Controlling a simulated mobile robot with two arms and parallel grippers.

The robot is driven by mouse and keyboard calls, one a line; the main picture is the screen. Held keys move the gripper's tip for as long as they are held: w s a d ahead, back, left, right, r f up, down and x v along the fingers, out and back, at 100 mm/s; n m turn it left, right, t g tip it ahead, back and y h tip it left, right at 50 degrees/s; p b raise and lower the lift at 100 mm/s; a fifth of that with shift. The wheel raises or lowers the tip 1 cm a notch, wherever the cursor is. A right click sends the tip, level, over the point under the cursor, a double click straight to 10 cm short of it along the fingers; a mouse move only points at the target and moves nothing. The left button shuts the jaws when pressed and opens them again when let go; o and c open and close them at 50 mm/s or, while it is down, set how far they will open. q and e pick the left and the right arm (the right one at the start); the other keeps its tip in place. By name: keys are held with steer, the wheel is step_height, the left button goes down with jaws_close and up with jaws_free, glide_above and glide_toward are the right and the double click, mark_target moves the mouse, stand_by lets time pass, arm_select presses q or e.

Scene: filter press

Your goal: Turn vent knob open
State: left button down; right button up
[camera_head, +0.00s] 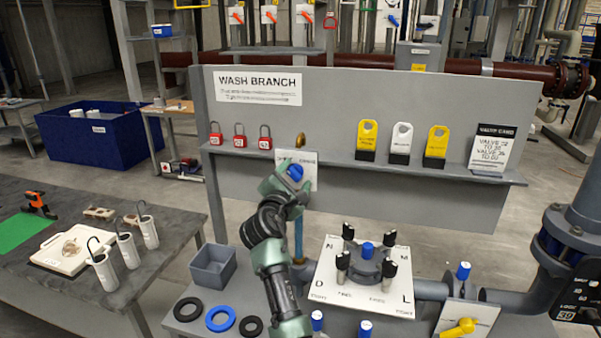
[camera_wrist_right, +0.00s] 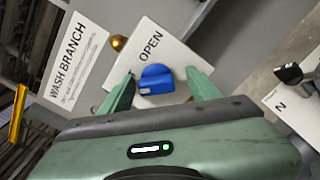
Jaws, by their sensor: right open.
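The vent knob is a blue knob (camera_head: 296,172) in front of a white placard (camera_head: 308,160) on the wash branch panel. In the right wrist view the blue knob (camera_wrist_right: 157,78) sits between my two green fingers, below the word OPEN on the placard (camera_wrist_right: 150,45). My right gripper (camera_head: 284,174) is at the knob, with its fingers apart on either side; a gap shows on the right, and contact on the left is unclear. The gripper hides part of the knob and placard in the head view. My left gripper is not in view.
A brass fitting (camera_head: 300,140) is just above the placard. Red padlocks (camera_head: 240,137) and yellow and white tags (camera_head: 401,140) line the panel's shelf. A white valve plate (camera_head: 330,285) with black knobs stands at lower right. A grey bin (camera_head: 213,268) is lower left.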

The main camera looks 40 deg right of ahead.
steer(key=shift+w+d, duration=0.2)
steer(key=shift+s+a+r, duration=0.15)
steer(key=shift+a, duration=0.05)
steer(key=shift+s+a+r, duration=0.25)
steer(key=shift+a, duration=0.2)
steer(key=c, duration=0.6)
steer(key=shift+d, duration=0.15)
jaws_close()
steer(key=shift+m+b, duration=0.8)
steer(key=shift+m, duration=0.1)
steer(key=m+b, duration=0.3)
steer(key=m, duration=0.1)
steer(key=shift+s+f+b, duration=0.1)
steer(key=shift+b, duration=0.25)
steer(key=m+b, duration=0.3)
steer(key=m, duration=0.1)
steer(key=shift+d, duration=0.1)
steer(key=m+b, duration=0.4)
steer(key=m, duration=0.1)
steer(key=shift+f, duration=0.15)
arm_select(q)
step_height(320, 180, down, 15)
steer(key=b, duration=0.2)
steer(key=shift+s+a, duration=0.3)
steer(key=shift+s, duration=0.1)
arm_select(e)
steer(key=shift+m, duration=1.5)
arm_select(q)
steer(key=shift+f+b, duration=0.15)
steer(key=shift+b, duration=0.2)
